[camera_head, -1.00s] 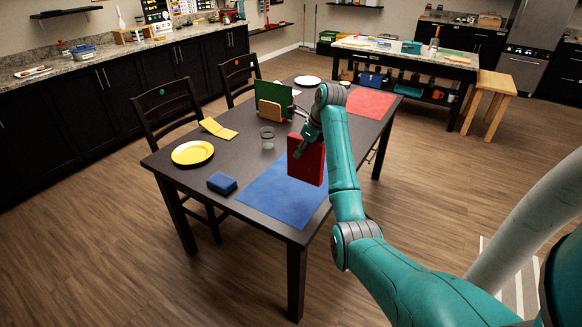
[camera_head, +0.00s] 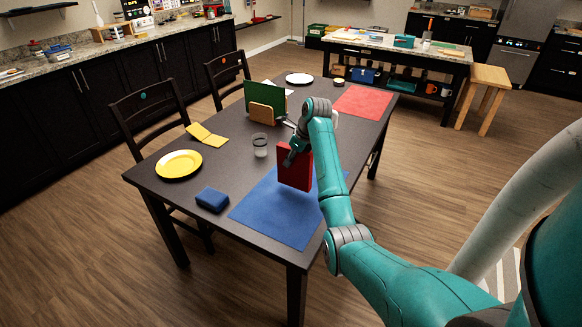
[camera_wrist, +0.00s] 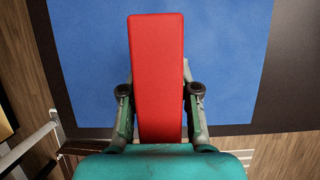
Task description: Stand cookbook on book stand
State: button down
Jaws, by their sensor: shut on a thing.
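My gripper (camera_head: 291,152) is shut on a red book (camera_head: 297,168), seemingly the cookbook, with one finger on each side of it. In the wrist view the red book (camera_wrist: 158,60) shows its long narrow edge between the fingers of my gripper (camera_wrist: 160,92). The book is upright over the blue placemat (camera_head: 265,215); the gap below it is hard to judge. A small wooden stand (camera_head: 266,114), perhaps the book stand, is farther back on the table, with a green panel (camera_head: 259,93) upright in it. Part of the stand's right side is close behind my arm.
On the dark table (camera_head: 225,165) are a glass (camera_head: 260,146), a blue block (camera_head: 212,199), a yellow plate (camera_head: 179,164), a folded yellow cloth (camera_head: 206,135), a white plate (camera_head: 299,78) and a red placemat (camera_head: 363,102). Two chairs (camera_head: 150,113) line its far left side.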

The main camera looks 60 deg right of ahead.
aim_at(291, 166)
jog(key=shift+f, duration=1.8)
jog(key=c, duration=0.8)
grip_release()
jog(key=shift+c, duration=0.2)
